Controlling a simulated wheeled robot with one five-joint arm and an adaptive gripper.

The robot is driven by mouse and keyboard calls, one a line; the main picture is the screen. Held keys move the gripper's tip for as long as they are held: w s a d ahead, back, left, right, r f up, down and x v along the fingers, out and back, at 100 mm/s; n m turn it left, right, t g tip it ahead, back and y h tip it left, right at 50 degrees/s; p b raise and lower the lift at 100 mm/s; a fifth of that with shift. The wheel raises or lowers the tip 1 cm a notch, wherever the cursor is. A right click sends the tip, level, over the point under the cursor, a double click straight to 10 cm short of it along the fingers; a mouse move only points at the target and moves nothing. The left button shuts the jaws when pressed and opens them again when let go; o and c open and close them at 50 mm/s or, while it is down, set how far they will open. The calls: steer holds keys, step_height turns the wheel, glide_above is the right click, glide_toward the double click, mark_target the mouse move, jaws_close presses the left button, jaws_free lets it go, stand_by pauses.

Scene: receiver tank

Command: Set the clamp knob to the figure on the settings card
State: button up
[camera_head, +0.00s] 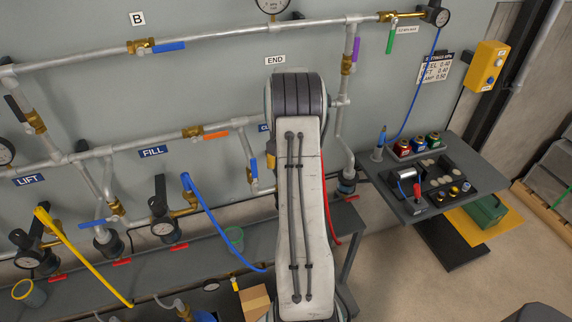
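The settings card (435,68) hangs on the wall at the upper right. Its small text seems to read SETTINGS MPA, with a bottom line like CLAMP 0.50; the first letters are hard to read. A blue label starting "CL" (263,127) shows at the left edge of my arm, which covers the rest. I cannot make out a clamp knob; my arm hides the wall and pipes beside that label. My arm rises through the middle of the view, and my gripper does not show.
Pipes with coloured valve handles cross the wall. Labels read FILL (153,152) and LIFT (28,180). A grey bench (195,270) runs below. At right stands a small table (385,172) with a tray of parts; a yellow button box (487,66) is above. Blue and yellow hoses hang forward.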

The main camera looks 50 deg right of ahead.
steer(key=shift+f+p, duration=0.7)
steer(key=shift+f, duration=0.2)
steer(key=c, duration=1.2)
